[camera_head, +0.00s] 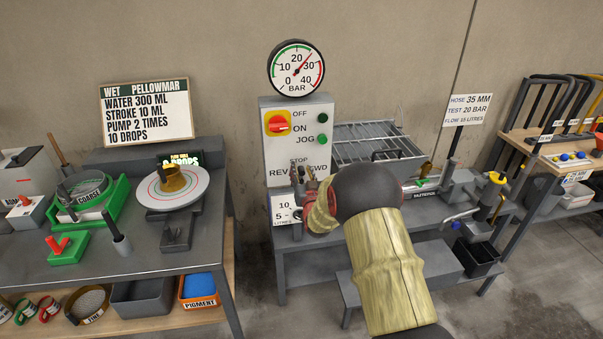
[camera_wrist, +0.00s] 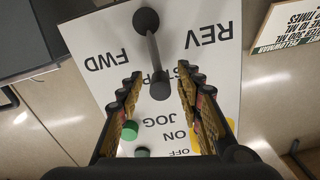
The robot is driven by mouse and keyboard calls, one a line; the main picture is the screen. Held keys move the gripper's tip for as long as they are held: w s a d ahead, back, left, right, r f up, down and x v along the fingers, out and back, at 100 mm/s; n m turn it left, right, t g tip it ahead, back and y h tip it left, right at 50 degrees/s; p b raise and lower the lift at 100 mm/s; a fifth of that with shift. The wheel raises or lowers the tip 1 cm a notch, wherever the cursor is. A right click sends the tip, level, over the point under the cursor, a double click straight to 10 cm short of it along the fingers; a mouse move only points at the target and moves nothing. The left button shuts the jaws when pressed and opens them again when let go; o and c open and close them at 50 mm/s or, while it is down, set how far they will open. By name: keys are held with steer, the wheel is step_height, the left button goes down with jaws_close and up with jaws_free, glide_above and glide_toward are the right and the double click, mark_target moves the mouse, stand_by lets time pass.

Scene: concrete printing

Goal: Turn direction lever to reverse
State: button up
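The direction lever (camera_wrist: 152,50) is a dark bar with rounded ends in the wrist view, where the panel appears upside down. One end lies over the STOP mark, between the REV and FWD labels. My gripper (camera_wrist: 160,74) is open, its two fingers on either side of that end. Gaps show between lever and fingers; I see no contact. In the head view my gripper (camera_head: 318,203) is in front of the lower part of the white control panel (camera_head: 282,143), and the lever is hidden or too small to make out there.
The panel carries a red-yellow switch (camera_head: 277,123) and green buttons (camera_head: 323,117), with a pressure gauge (camera_head: 296,68) above. A wire rack (camera_head: 372,143) stands right of the panel. A table with a round plate (camera_head: 173,190) stands left.

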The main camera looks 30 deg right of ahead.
steer(key=shift+c, duration=1.4)
jaws_close()
